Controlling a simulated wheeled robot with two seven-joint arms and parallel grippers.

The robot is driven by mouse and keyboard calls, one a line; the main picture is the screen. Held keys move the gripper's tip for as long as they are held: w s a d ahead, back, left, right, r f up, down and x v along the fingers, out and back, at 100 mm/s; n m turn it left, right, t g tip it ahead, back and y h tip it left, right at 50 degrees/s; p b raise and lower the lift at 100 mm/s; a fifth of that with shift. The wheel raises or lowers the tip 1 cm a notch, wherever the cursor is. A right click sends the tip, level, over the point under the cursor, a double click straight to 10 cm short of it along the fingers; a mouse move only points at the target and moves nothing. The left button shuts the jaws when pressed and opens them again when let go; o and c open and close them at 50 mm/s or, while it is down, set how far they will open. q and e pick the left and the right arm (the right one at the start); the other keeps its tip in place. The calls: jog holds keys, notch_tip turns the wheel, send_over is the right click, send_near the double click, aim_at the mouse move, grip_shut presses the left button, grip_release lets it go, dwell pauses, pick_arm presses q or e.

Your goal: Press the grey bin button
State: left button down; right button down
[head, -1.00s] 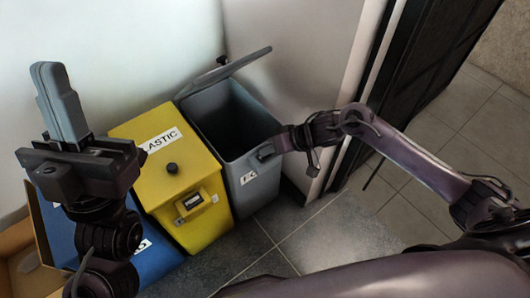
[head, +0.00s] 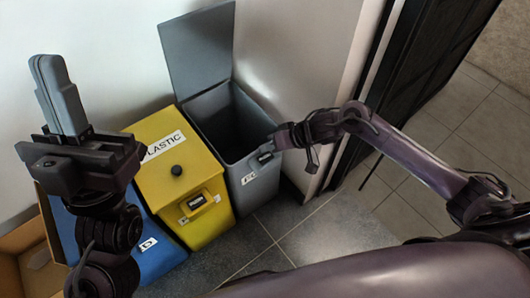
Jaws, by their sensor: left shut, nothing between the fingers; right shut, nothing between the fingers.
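The grey bin (head: 238,160) stands right of the yellow bin, with its grey lid (head: 200,50) raised upright against the wall and its inside dark. Its button (head: 264,157) is on the upper front, partly hidden by my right gripper. My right gripper (head: 272,146) is shut and empty, its tip at the button; I cannot tell for sure whether it touches. My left gripper (head: 58,92) is shut and empty, pointing up at the left, in front of the wall and the blue bin.
The yellow bin (head: 165,190) marked PLASTIC is closed, with a black knob and front button. A blue bin (head: 160,255) stands left of it, partly hidden by my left arm. A cardboard box (head: 25,240) lies at lower left. A wall edge and dark door frame are at right.

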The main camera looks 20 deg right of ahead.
aim_at(269, 159)
jog(key=shift+r+p, duration=1.65)
jog(key=shift+p, duration=0.05)
jog(key=shift+f, duration=0.1)
